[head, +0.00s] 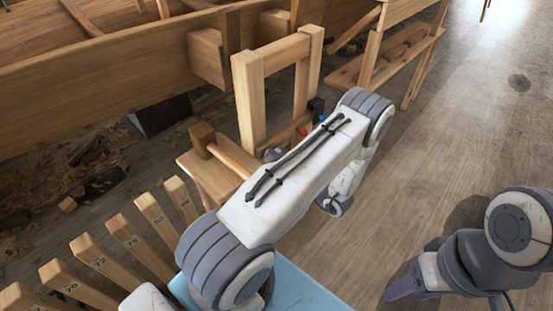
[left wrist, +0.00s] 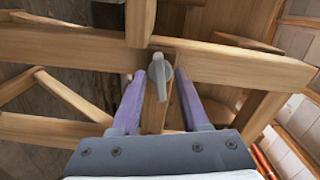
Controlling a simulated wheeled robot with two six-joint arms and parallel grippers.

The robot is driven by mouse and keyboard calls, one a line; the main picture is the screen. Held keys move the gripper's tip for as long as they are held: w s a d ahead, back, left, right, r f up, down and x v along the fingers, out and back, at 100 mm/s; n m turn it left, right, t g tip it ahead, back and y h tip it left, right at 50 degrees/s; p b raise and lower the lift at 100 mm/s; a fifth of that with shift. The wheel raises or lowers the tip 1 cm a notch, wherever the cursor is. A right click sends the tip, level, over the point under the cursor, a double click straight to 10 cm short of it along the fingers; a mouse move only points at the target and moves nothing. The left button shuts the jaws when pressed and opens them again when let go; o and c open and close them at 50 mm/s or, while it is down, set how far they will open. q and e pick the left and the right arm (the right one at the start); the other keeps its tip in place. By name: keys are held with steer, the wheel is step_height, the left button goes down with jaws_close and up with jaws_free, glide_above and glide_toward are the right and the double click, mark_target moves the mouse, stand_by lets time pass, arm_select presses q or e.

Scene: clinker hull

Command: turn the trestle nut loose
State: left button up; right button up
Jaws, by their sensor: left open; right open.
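The trestle nut (left wrist: 159,70), a grey metal piece with a rounded lobe, sits on a wooden beam (left wrist: 235,63) of the trestle in the left wrist view. My left gripper (left wrist: 158,84) has its two purple fingers apart, one on each side of the nut, with gaps between. I cannot tell how far the fingertips are from the beam. In the head view my own left arm hides that gripper, and the nut does not show. The wooden trestle frame (head: 248,103) stands beside the hull. My right gripper (head: 408,281) is open and empty low at the right, above the floor.
The planked hull (head: 120,80) fills the upper left. A wooden mallet (head: 203,138) lies on a bench left of my arm. Several numbered wooden pieces (head: 88,250) stand in a row at lower left. A wooden rack (head: 392,60) stands behind.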

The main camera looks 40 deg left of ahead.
arm_select(q)
steer(key=shift+a, duration=0.1)
jaws_close()
steer(key=shift+n, duration=0.3)
steer(key=n+p, duration=0.1)
steer(key=n, duration=0.7)
stand_by(0.6)
jaws_free()
